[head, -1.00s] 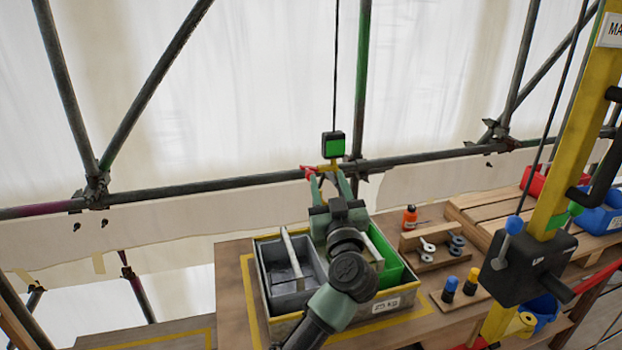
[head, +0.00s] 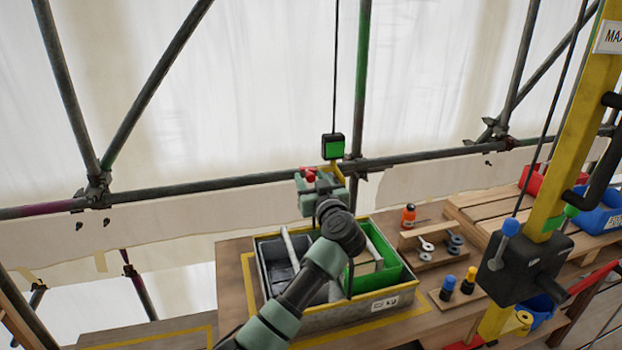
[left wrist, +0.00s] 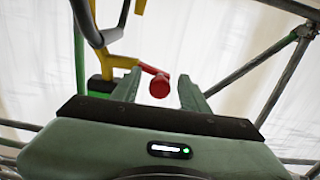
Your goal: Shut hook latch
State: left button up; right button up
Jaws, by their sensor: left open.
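The hook block (head: 333,147), dark with a green face, hangs on a cable in front of the scaffold. Below it is the yellow hook (head: 336,167), also in the left wrist view (left wrist: 124,50). The red latch end (head: 309,175) sticks out on the hook's left side. In the left wrist view the red latch end (left wrist: 159,86) appears between the fingers, with a visible gap on each side. My left gripper (left wrist: 160,92) is open around that line of sight; contact cannot be told. In the head view my left gripper (head: 321,184) partly covers the hook's lower part.
A horizontal scaffold tube (head: 230,185) runs behind the hook. Below stands a divided bin with a green tray (head: 385,258) on a wooden bench (head: 232,290). An orange bottle (head: 408,216) and a yellow post (head: 560,150) with a control box are to the right.

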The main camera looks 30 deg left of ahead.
pick_arm(q)
grip_shut()
